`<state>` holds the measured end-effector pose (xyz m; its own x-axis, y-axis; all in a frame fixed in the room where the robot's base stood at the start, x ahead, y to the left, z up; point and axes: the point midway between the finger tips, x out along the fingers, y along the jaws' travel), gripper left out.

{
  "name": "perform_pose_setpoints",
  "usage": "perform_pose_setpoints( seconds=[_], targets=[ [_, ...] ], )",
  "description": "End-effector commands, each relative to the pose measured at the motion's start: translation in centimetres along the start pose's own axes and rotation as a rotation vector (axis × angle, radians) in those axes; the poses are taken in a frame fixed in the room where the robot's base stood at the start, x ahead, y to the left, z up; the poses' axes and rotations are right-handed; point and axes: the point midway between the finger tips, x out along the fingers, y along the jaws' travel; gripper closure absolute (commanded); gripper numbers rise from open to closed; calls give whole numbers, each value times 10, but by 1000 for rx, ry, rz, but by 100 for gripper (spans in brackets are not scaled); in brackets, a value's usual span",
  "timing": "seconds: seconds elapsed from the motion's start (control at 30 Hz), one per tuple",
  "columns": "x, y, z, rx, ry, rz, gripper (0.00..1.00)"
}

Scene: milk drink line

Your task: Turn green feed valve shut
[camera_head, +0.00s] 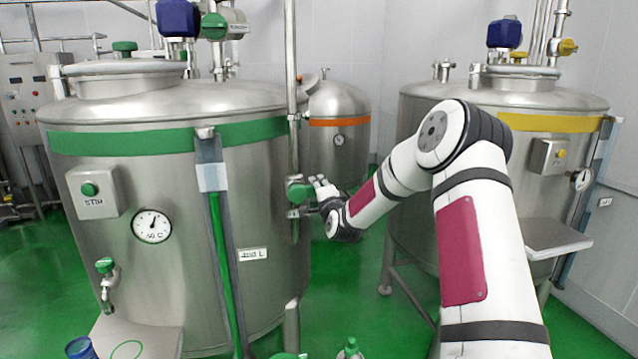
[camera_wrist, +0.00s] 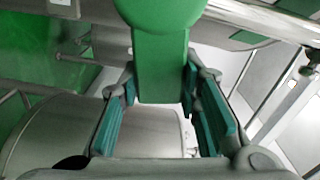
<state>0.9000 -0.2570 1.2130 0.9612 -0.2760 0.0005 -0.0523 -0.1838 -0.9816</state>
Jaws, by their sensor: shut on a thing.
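The green feed valve (camera_head: 298,190) sits on the vertical steel pipe at the right side of the green-banded tank (camera_head: 262,190). My gripper (camera_head: 314,187) reaches it from the right. In the wrist view the green handle (camera_wrist: 161,65) comes down from the top between the two teal finger pads, and my gripper (camera_wrist: 160,88) is shut on it. The handle's stem is wide and its rounded hub is cut off by the top edge. In the head view the fingers partly cover the handle, so its exact angle is hard to tell.
The tank carries a level gauge (camera_head: 222,255), a STIR box (camera_head: 92,190), a dial (camera_head: 152,226) and a green-handled tap (camera_head: 106,285). An orange-banded tank (camera_head: 345,165) stands behind. A yellow-banded tank (camera_head: 420,235) stands right, behind my arm. Green floor lies between the tanks.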

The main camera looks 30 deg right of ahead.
Motion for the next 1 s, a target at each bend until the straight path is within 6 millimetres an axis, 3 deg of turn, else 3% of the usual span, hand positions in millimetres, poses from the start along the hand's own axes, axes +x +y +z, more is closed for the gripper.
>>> perform_pose_setpoints(
  seconds=[0.4, 0.97, 1.0],
  targets=[
    [0, 13, 0, 183, 2, 0, 100],
    [0, 16, 1, 212, 2, 3, 100],
    [0, 16, 1, 212, 2, 3, 60]
  ],
)
